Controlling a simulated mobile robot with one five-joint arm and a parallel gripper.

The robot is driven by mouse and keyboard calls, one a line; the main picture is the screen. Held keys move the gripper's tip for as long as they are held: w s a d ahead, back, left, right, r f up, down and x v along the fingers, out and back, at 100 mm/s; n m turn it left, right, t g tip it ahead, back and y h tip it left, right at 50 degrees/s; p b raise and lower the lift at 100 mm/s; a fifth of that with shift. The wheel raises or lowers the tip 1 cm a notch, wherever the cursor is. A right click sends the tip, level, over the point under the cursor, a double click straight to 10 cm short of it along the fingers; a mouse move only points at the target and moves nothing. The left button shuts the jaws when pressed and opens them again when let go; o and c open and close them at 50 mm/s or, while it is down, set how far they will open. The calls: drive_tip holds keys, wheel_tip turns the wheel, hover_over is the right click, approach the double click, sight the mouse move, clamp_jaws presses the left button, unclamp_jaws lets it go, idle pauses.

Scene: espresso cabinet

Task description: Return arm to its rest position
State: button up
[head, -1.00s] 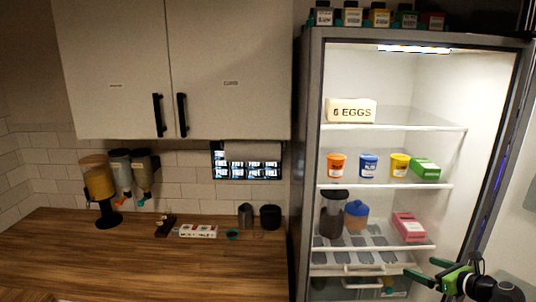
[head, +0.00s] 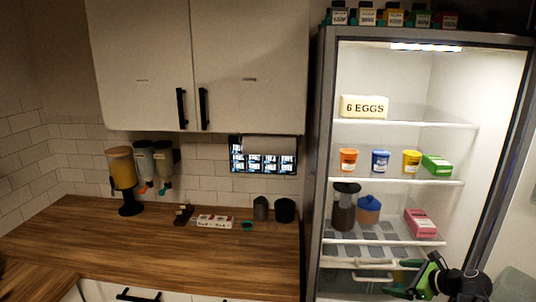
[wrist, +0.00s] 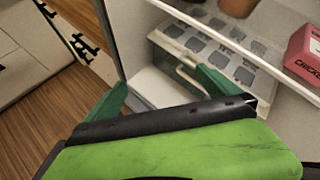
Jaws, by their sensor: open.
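My gripper (head: 398,278) is at the lower right of the head view, in front of the open fridge's lower part. It is green and black. In the wrist view, its two green fingers (wrist: 160,92) are spread apart with nothing between them. Behind them show the fridge's lower shelf and a drawer with a pale handle (wrist: 190,78). A pink carton (wrist: 304,50) stands on the shelf to the right of the fingers, apart from them. The carton also shows in the head view (head: 420,223).
The open fridge (head: 316,200) holds an egg box (head: 364,106), several colored tubs, a green box (head: 437,165), a dark jug (head: 345,206) and a blue-lidded jar (head: 368,209). A wooden counter (head: 150,245) with dispensers (head: 122,172) lies left. White cabinets (head: 245,70) hang above it.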

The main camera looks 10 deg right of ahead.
drive_tip(key=w+a+f+n+g+b, duration=0.1)
drive_tip(key=w+a+f+n+g, duration=0.2)
drive_tip(key=a, duration=0.4)
drive_tip(key=a+f+n+g+y, duration=0.1)
drive_tip(key=a+f+n, duration=0.2)
drive_tip(key=a+n, duration=0.3)
drive_tip(key=w+a+f+n+g+b, duration=0.1)
drive_tip(key=w+a+f+n+g, duration=0.15)
drive_tip(key=a, duration=0.45)
drive_tip(key=s+a+f+n+g+h, duration=0.1)
drive_tip(key=a+f+n+g+h, duration=0.1)
drive_tip(key=a+n, duration=0.6)
drive_tip(key=s+a+f+n+g+h+b, duration=0.1)
drive_tip(key=s+a+f+n+g+h, duration=0.1)
drive_tip(key=a+n, duration=0.7)
drive_tip(key=shift+s+a+f+h, duration=0.3)
drive_tip(key=shift+a+f, duration=0.25)
drive_tip(key=shift+a, duration=0.5)
